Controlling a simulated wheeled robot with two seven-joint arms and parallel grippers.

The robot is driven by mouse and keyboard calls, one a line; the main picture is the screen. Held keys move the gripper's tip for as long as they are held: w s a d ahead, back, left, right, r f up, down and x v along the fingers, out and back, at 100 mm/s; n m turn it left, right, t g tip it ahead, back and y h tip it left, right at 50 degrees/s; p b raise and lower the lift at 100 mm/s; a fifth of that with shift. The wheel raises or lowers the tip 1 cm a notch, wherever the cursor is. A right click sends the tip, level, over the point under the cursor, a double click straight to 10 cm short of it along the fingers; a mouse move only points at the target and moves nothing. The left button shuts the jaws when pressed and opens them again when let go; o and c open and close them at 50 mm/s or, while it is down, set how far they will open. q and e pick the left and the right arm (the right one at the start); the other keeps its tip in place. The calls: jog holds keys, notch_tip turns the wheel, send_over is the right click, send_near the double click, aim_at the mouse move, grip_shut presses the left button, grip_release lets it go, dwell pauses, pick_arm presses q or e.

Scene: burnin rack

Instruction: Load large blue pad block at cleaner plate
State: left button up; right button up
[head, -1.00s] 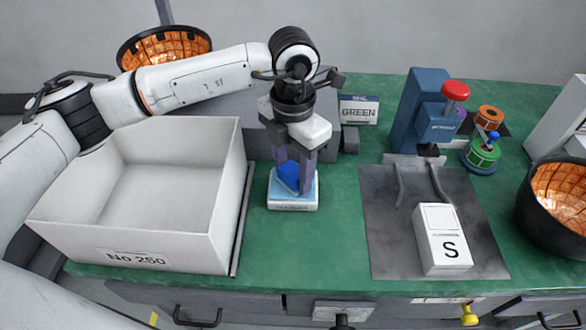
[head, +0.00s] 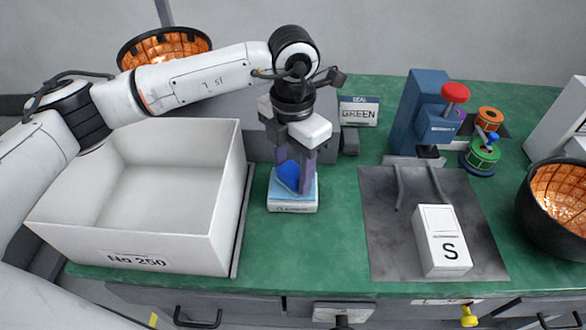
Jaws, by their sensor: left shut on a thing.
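The large blue pad block (head: 288,177) is a deep blue piece between the fingers of my left gripper (head: 292,182), which is shut on it. The fingers hide part of the block. It is low over the cleaner plate (head: 292,207), a small white box with a light blue top and a label on its front. I cannot tell whether the block touches the top. My right gripper is not in view.
A large white open box marked No 250 (head: 135,262) stands left of the plate. To the right are a grey mat (head: 385,240), a white box marked S (head: 441,255), a blue press with a red knob (head: 418,118) and a dark bowl (head: 548,232). A GREEN sign (head: 359,112) stands behind.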

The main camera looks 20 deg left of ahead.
aim_at(295, 172)
pick_arm(q)
jog(key=shift+r+p, duration=1.55)
jog(key=shift+r, duration=1.7)
jog(key=shift+s+d+m, duration=0.2)
jog(key=shift+d+m, duration=0.15)
jog(key=shift+m, duration=0.55)
jog(key=s+d+m, duration=0.3)
jog(key=s+m, duration=0.2)
jog(key=m, duration=0.9)
jog(key=s+d+m, duration=0.3)
jog(key=s+m, duration=0.2)
jog(key=m, duration=0.9)
jog(key=shift+d+r, duration=0.2)
jog(key=shift+r, duration=0.15)
jog(key=shift+s, duration=0.1)
